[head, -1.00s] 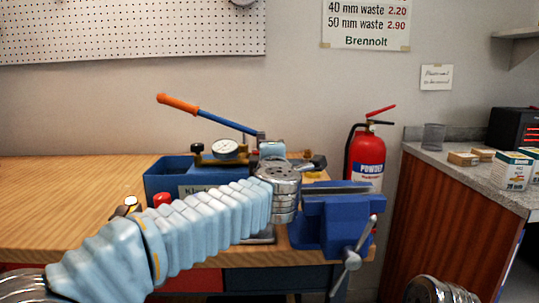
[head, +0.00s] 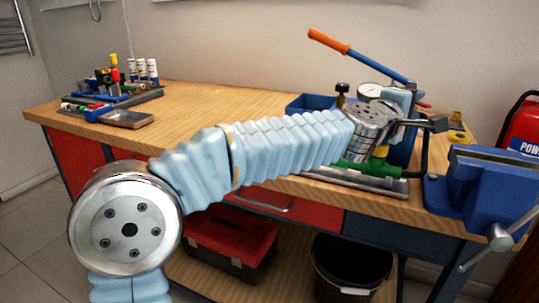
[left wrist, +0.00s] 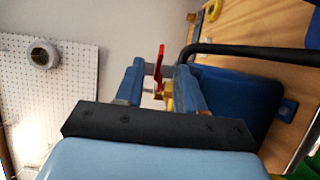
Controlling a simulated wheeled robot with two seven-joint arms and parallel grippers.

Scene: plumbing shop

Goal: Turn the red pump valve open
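The pressure test pump stands on the workbench in the head view, with a blue tank (head: 308,103), a round gauge (head: 370,90) and an orange-ended lever (head: 357,55). My left arm reaches across to it, and its wrist hides part of the pump. In the left wrist view the red valve handle (left wrist: 161,58) stands on a brass fitting (left wrist: 159,88). My left gripper (left wrist: 160,70) has its two fingers apart, one on each side of the handle. I see a narrow gap, and cannot tell whether either finger touches it. My right gripper is out of view.
A blue vise (head: 490,185) stands at the right bench end, near a red fire extinguisher (head: 525,125). A black hose (left wrist: 250,52) curves close by my left gripper. The left bench top (head: 200,110) is largely clear beside a tool tray (head: 110,95).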

